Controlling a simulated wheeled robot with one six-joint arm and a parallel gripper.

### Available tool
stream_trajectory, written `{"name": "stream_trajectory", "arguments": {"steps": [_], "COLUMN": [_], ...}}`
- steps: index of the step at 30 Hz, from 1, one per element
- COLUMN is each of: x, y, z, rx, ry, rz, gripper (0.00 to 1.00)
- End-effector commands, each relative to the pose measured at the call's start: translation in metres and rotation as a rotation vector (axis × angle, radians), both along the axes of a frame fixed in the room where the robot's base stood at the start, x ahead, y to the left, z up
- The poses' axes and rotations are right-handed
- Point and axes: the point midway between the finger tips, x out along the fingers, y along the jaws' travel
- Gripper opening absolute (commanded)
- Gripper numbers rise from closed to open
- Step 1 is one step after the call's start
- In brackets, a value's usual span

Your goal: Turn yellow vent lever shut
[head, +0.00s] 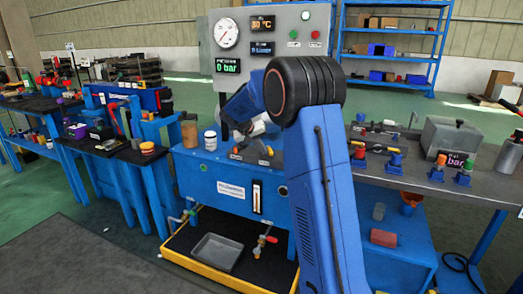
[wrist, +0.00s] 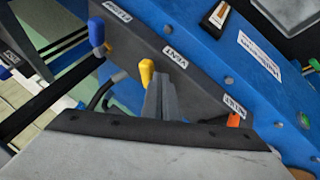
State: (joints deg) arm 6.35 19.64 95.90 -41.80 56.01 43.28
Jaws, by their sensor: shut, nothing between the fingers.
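My gripper (wrist: 162,82) is shut and empty. Its grey fingers are right beside the yellow lever, on its right and lower side in the picture. I cannot tell whether they touch it. The fingers and gripper body hide the lower part of the lever and its pivot.
A blue handle (wrist: 96,32) and an orange-red handle (wrist: 233,119) stand on either side of the vent lever, each near its own label. In the head view, a gauge panel (head: 270,45) rises behind the blue bench (head: 215,185). A white jar (head: 210,140) stands on its left.

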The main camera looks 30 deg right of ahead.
Motion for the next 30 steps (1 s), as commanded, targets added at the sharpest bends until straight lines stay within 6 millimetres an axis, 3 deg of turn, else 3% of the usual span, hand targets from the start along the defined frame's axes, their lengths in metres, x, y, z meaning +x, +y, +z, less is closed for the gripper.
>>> {"name": "stream_trajectory", "arguments": {"steps": [17,30], "x": [-0.008,-0.021], "y": [-0.007,-0.026], "z": [0.0,0.001], "rx": [0.0,0.0], "ry": [0.0,-0.002], "rz": [0.109,0.403], "gripper": [0.0,0.0]}}
